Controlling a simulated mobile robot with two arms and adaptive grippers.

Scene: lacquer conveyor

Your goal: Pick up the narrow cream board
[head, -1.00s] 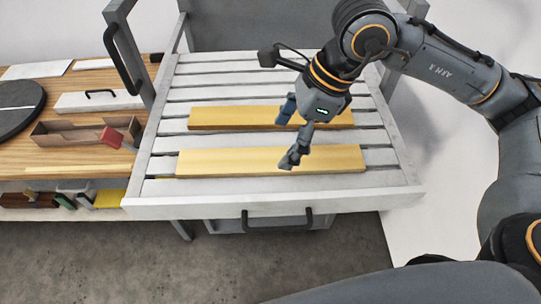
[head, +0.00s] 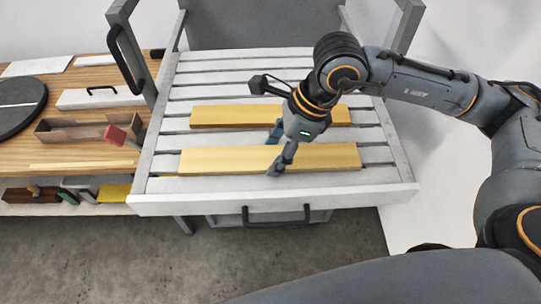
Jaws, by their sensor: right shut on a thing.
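Two long yellowish-cream boards lie across the pale slatted bed. The front board (head: 215,160) is nearer me, and the back board (head: 225,115) lies parallel behind it. My right gripper (head: 274,156) reaches down from the right and is shut on the front board near its middle, with one finger on its near side and the other at its far side. The front board appears to rest on the slats. The gripper hides a small part of both boards. My left gripper is not in view.
The slatted bed (head: 240,66) has a raised front rim and grey uprights. At left, a wooden bench (head: 75,167) holds an open brown tray (head: 80,130), a red-headed tool (head: 115,135), a white lidded box (head: 100,99) and a dark disc (head: 20,105). The slats behind the boards are clear.

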